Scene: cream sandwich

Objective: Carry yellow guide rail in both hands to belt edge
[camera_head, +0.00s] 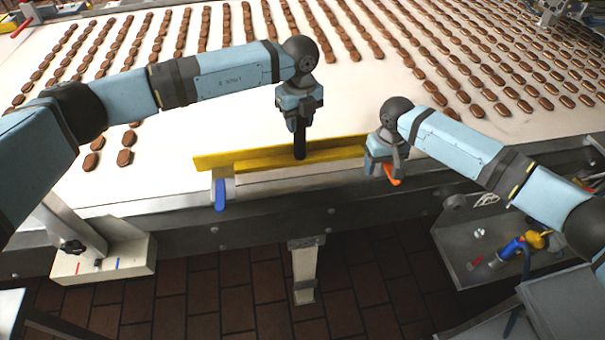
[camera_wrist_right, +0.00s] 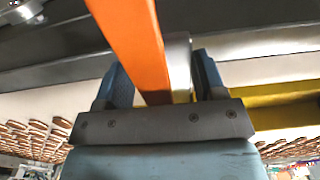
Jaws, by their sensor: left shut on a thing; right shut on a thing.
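The yellow guide rail (camera_head: 235,162) lies lengthwise along the near edge of the white belt (camera_head: 150,185) in the head view. My left gripper (camera_head: 300,122) points down above the middle of the rail, shut on a dark upright piece (camera_head: 300,143) that meets the rail. My right gripper (camera_head: 388,168) is at the rail's right end, shut on an orange handle (camera_head: 393,181). In the right wrist view the orange handle (camera_wrist_right: 133,40) runs between the two fingers, with the yellow rail (camera_wrist_right: 285,112) beyond at right. The rail's right end is partly hidden by my right gripper.
Several rows of brown cream sandwiches (camera_head: 130,60) cover the belt behind the rail. A metal tray (camera_head: 480,250) with tools is at right.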

